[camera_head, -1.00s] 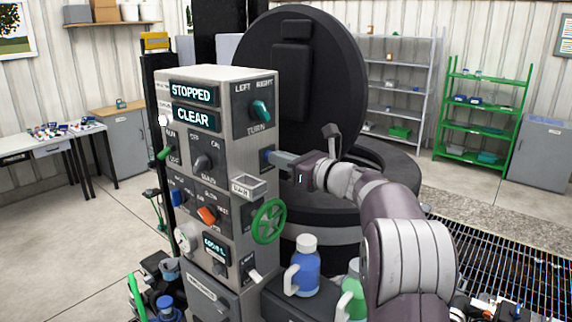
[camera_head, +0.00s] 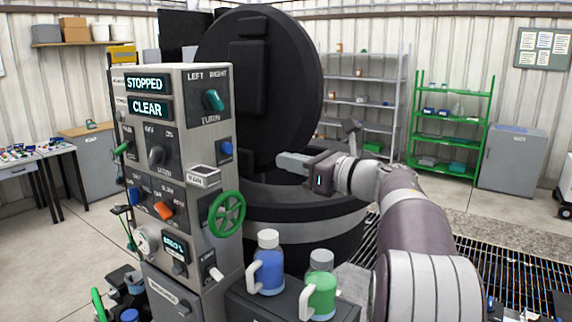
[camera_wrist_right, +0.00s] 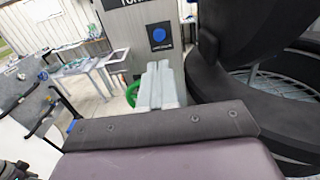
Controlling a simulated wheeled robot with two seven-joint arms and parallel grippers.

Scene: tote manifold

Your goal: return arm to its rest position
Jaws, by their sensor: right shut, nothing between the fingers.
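My right gripper (camera_head: 283,162) is shut and empty, held in the air to the right of the grey control panel (camera_head: 196,110). A clear gap lies between its fingertips and the blue button (camera_head: 226,148) on the panel's side face. In the right wrist view the closed fingers (camera_wrist_right: 158,75) point toward the panel, with the blue button (camera_wrist_right: 158,35) beyond them. My right arm comes in from the lower right. My left gripper is not in view.
The round black vessel (camera_head: 320,205) with its raised lid (camera_head: 285,80) stands close behind my gripper. A blue jug (camera_head: 269,268) and a green jug (camera_head: 319,294) stand below. The green handwheel (camera_head: 227,214) juts from the panel. Shelves (camera_head: 445,140) stand at the back.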

